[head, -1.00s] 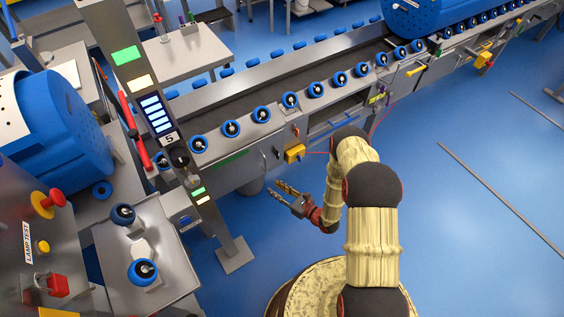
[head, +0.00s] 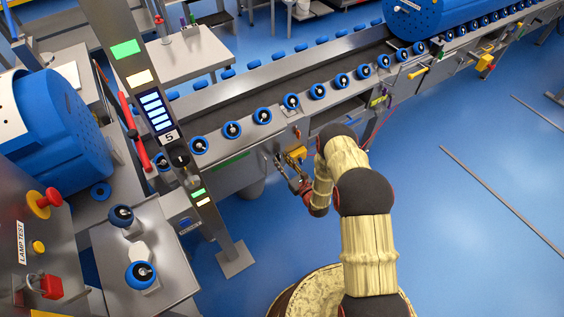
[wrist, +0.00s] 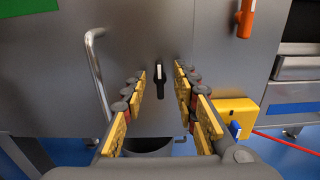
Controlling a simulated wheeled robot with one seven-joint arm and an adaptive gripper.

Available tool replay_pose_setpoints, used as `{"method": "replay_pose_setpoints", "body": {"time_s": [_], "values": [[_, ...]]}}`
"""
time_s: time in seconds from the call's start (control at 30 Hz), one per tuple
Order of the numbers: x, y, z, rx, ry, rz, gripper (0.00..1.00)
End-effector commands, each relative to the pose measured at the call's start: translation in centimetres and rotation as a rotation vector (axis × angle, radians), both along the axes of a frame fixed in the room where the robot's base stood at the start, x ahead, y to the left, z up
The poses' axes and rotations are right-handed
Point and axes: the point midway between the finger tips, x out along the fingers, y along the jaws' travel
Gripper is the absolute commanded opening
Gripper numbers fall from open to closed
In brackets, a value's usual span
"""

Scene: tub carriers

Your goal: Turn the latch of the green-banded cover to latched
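The green-banded cover (wrist: 62,60) is a grey upright panel on the conveyor's side, with a green band (wrist: 28,8) at its upper left. The band also shows in the head view (head: 231,161). The latch (wrist: 159,80) is a small dark lever with a pale stripe, standing upright on the panel. My gripper (wrist: 161,76) is open and empty, facing the panel. Its yellow-padded fingers appear on either side of the latch in the wrist view; I cannot tell whether they reach it. In the head view my gripper (head: 288,170) is beside the conveyor's side.
A bent metal handle (wrist: 97,75) is left of the latch. A yellow box (wrist: 235,113) with a blue part and red cable sits close at the right. An orange handle (wrist: 245,18) is at the upper right.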

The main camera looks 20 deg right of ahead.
Motion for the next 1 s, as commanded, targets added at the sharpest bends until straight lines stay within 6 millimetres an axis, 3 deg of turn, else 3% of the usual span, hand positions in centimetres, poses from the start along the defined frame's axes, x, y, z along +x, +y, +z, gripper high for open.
{"method": "replay_pose_setpoints", "body": {"time_s": [0.27,0.77,1.0], "values": [[0.11,0.05,0.01,0.001,0.001,0.0,0.29],[0.09,0.05,0.0,0.001,0.001,0.001,0.0],[0.09,0.05,0.0,0.001,0.001,0.001,0.0]]}}
